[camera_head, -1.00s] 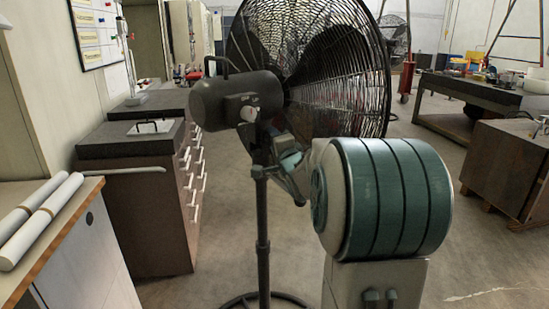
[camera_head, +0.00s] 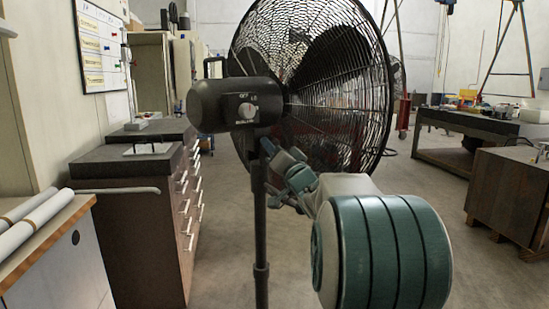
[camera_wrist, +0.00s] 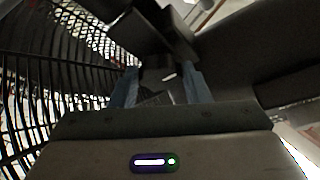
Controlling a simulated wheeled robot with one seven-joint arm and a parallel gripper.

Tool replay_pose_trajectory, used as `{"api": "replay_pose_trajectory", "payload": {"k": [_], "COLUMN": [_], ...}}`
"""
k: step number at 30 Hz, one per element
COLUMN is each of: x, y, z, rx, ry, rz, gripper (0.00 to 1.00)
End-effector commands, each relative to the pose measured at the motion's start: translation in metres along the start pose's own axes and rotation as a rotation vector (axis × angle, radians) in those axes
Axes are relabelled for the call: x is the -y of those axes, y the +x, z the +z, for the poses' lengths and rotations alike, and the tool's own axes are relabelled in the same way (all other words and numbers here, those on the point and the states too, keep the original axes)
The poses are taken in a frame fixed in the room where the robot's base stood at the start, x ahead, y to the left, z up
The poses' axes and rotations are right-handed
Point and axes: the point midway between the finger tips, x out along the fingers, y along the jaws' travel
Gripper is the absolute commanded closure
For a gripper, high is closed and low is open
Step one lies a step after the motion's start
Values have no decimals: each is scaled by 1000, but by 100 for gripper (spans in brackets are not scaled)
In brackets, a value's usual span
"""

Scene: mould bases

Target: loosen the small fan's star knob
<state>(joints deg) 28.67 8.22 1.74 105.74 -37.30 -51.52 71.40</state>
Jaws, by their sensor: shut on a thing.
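The black pedestal fan stands in front of me, with its round wire cage (camera_head: 335,90), motor housing (camera_head: 225,104) and upright pole (camera_head: 260,225). My gripper (camera_head: 268,150) reaches in from the right, just below the housing at the top of the pole. In the wrist view its two blue fingers (camera_wrist: 160,88) are shut on a small dark part, the star knob (camera_wrist: 158,76), close under the housing. The knob's shape is hard to make out there, and my gripper hides it in the head view.
The fan cage (camera_wrist: 50,70) is close on the left in the wrist view. Dark-topped drawer cabinets (camera_head: 135,160) stand left, and a bench with white rolls (camera_head: 35,222) at front left. A brown block (camera_head: 510,190) is at right. Open floor lies between.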

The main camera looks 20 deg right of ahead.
Motion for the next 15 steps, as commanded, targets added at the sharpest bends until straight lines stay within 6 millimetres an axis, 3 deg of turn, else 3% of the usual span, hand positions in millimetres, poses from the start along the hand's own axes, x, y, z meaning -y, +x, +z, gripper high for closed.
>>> {"api": "replay_pose_trajectory", "payload": {"k": [15], "x": [-1], "y": [0], "z": [1], "rx": [2], "ry": [-57], "rz": [-24], "gripper": [80]}}
